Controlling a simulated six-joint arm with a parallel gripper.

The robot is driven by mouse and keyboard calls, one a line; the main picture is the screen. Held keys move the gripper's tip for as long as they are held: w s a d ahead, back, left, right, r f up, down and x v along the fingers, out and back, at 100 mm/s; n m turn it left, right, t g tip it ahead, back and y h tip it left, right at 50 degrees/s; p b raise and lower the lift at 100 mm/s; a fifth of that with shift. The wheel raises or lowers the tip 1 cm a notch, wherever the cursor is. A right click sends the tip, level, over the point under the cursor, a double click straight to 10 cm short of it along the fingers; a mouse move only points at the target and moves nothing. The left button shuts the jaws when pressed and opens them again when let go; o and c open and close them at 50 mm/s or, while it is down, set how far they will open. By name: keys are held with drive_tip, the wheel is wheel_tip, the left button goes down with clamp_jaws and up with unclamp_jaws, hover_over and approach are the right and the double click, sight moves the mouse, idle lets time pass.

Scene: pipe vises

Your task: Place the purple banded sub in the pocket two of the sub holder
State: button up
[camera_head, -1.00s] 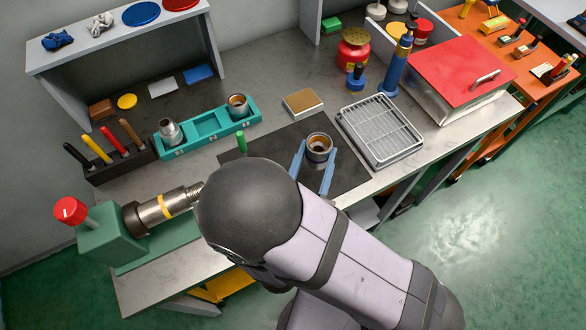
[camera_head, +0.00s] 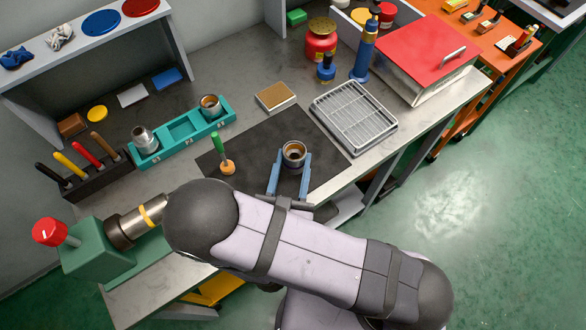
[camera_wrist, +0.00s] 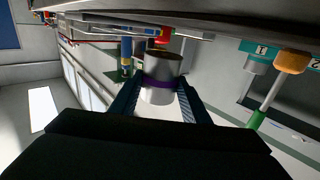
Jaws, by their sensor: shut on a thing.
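The purple banded sub (camera_wrist: 161,84) is a short metal cylinder with a purple band, seen between the fingers in the wrist view. It also shows in the head view (camera_head: 294,151), its open top facing up, over the dark mat. My gripper (camera_head: 291,166) is shut on it from both sides. Whether it clears the mat is hard to tell. The teal sub holder (camera_head: 172,139) stands behind and left of my gripper. Its left and right pockets each hold a metal sub (camera_head: 144,137) (camera_head: 210,105); its middle pocket, pocket two, looks empty.
A wire tray (camera_head: 353,117) lies right, a brown-topped block (camera_head: 276,96) behind. A green vise (camera_head: 95,255) holds a pipe at the left.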

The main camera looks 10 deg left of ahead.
sight(293, 173)
drive_tip(key=shift+f, duration=1.85)
drive_tip(key=shift+f, duration=0.2)
drive_tip(key=o, duration=1.3)
drive_tip(key=shift+c, duration=0.2)
drive_tip(key=shift+r, duration=0.2)
drive_tip(key=shift+s, duration=0.15)
drive_tip(key=shift+o, duration=0.4)
drive_tip(key=shift+s, duration=3.65)
